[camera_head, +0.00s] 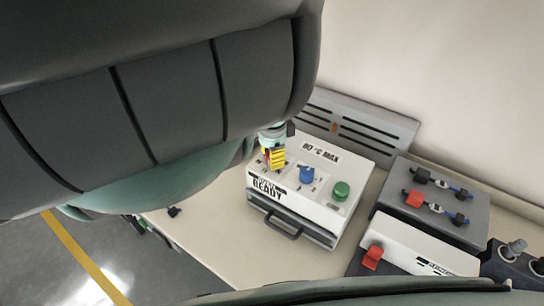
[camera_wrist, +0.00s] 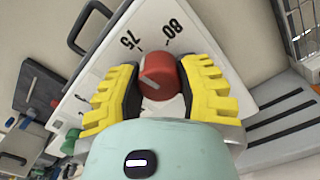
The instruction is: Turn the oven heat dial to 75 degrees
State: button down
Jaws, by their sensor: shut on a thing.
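The oven (camera_head: 321,178) is a white box with a sloped panel marked "80 °C MAX" and a dark front handle. Its red heat dial (camera_wrist: 158,74) shows in the wrist view, beside the printed marks 75 and 80. A pale pointer line crosses the dial's face; I cannot tell which mark it points at. My gripper (camera_wrist: 157,91) has its yellow fingers closed on the dial from both sides. In the head view my gripper (camera_head: 274,158) is at the panel's left, and it hides the dial there.
A blue knob (camera_head: 306,175) and a green knob (camera_head: 341,190) sit on the panel right of my gripper. A grey box with connectors (camera_head: 433,204) and a white box with a red switch (camera_head: 420,250) stand to the right. A slotted grey unit (camera_head: 355,124) is behind.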

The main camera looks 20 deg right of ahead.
jog(key=shift+d+m, duration=0.1)
jog(key=shift+m, duration=0.3)
jog(key=c, duration=0.5)
grip_release()
jog(key=shift+r, duration=0.1)
notch_tip(320, 180, up, 5)
jog(key=shift+w+f, duration=0.1)
jog(key=shift+w, duration=0.05)
jog(key=shift+r, duration=1.3)
